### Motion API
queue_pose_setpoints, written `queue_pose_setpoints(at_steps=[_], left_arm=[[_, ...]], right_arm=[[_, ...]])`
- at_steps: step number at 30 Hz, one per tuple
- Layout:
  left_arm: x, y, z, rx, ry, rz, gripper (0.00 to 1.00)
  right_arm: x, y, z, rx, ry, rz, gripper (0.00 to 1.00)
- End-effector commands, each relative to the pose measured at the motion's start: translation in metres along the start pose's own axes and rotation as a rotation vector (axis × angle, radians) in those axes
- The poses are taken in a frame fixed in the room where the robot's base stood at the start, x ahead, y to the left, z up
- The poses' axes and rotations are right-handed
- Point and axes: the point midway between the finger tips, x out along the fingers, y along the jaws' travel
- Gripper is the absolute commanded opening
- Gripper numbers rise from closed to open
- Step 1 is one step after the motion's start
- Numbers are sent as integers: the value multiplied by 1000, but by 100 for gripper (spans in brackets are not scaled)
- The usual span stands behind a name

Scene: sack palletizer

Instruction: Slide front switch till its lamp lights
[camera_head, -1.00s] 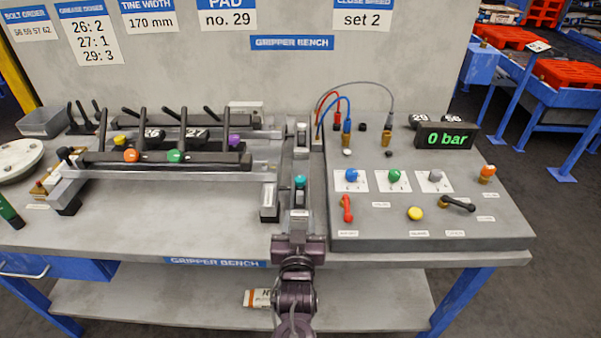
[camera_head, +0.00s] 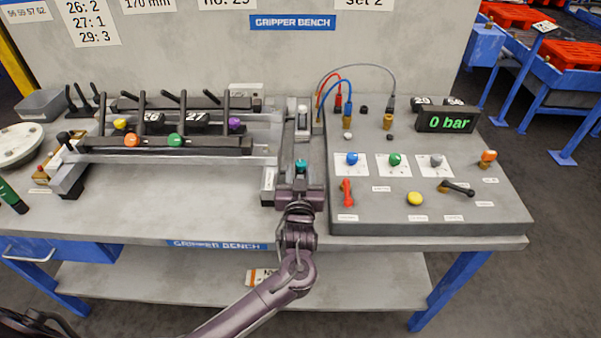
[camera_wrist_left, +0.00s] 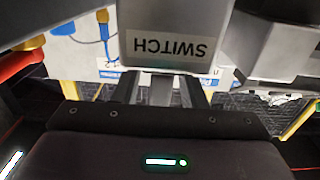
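The front switch (camera_head: 301,166) has a teal top and sits on the grey rail (camera_head: 317,150) in the middle of the bench. In the left wrist view a grey block (camera_wrist_left: 175,25) with an upside-down SWITCH label fills the top middle. My left gripper (camera_head: 299,188) is right at the near side of the front switch, in line with the rail. In the left wrist view its fingers (camera_wrist_left: 165,88) reach under the labelled block. Their tips are hidden, so contact and opening cannot be told. No lit lamp on the switch is visible. My right gripper is not in view.
A second, pale-topped switch (camera_head: 302,113) is farther back on the rail. A control panel (camera_head: 430,227) with knobs, levers and a 0 bar display (camera_head: 449,120) stands right. A fixture with black bars (camera_head: 165,146) and coloured knobs stands left.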

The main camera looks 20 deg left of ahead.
Motion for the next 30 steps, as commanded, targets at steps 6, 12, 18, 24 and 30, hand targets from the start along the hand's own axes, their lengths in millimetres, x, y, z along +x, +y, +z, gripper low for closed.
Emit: queue_pose_setpoints(at_steps=[6,12,18,24,30], left_arm=[[0,0,0,0,0,0,20],[0,0,0,0,0,0,0],[4,0,1,0,1,0,0],[24,0,1,-1,1,-1,0],[23,0,0,1,-1,0,0]], right_arm=[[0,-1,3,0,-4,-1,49],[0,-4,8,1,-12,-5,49],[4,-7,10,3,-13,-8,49],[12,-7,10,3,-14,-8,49],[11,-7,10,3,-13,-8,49]])
